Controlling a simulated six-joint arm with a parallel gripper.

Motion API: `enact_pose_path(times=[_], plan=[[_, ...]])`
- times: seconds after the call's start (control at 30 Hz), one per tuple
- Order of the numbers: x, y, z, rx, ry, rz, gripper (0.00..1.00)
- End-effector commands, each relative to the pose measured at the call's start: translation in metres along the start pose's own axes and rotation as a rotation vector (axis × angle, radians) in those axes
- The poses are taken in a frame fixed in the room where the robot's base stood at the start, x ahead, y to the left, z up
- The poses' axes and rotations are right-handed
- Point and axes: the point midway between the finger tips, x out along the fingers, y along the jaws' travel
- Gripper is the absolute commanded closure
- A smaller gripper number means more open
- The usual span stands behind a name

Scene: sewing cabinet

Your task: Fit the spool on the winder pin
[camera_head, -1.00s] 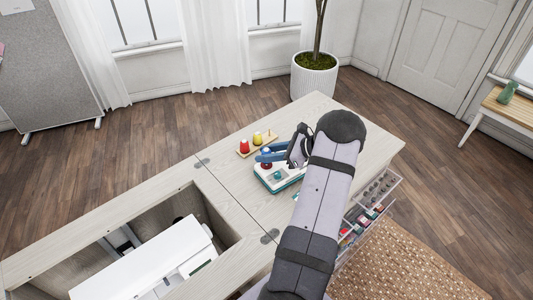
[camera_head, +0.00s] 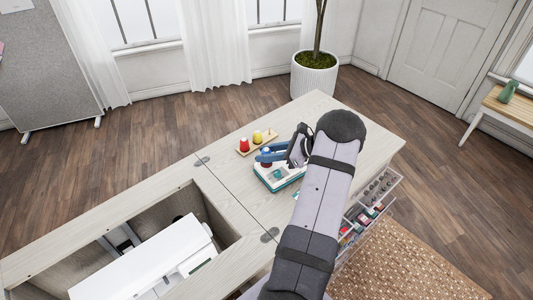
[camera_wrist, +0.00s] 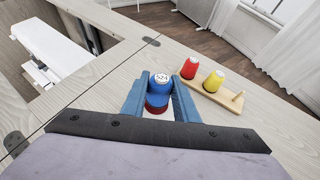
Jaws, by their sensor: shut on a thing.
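A blue spool (camera_wrist: 161,84) with a numbered white top shows in the wrist view. My gripper (camera_wrist: 159,98) is shut on it, with a blue finger at each side. A dark red part (camera_wrist: 157,102) shows just below the blue; whether it belongs to the spool is unclear. In the head view my gripper (camera_head: 272,153) is over the white and teal winder (camera_head: 280,177), near its back left. The winder pin is not visible, so I cannot tell whether the spool is on it.
A wooden rack with a red spool (camera_head: 244,145) and a yellow spool (camera_head: 257,137) stands behind the winder. A white sewing machine (camera_head: 150,262) sits in the cabinet opening at the left. An open drawer (camera_head: 372,205) with small items juts out at the right.

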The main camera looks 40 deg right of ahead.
Motion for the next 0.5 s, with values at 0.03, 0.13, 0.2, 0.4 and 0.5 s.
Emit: enact_pose_path(times=[0.03, 0.13, 0.2, 0.4, 0.5], plan=[[0.0, 0.0, -0.0001, 0.0, 0.0, 0.0, 0.94], [0.0004, 0.0, -0.0006, 0.0, 0.0, 0.0, 0.94], [0.0007, 0.0, -0.0013, 0.0, 0.0, 0.0, 0.94], [0.002, 0.0, -0.0038, 0.0, 0.0, 0.0, 0.94], [0.0027, 0.0, -0.005, 0.0, 0.0, 0.0, 0.94]])
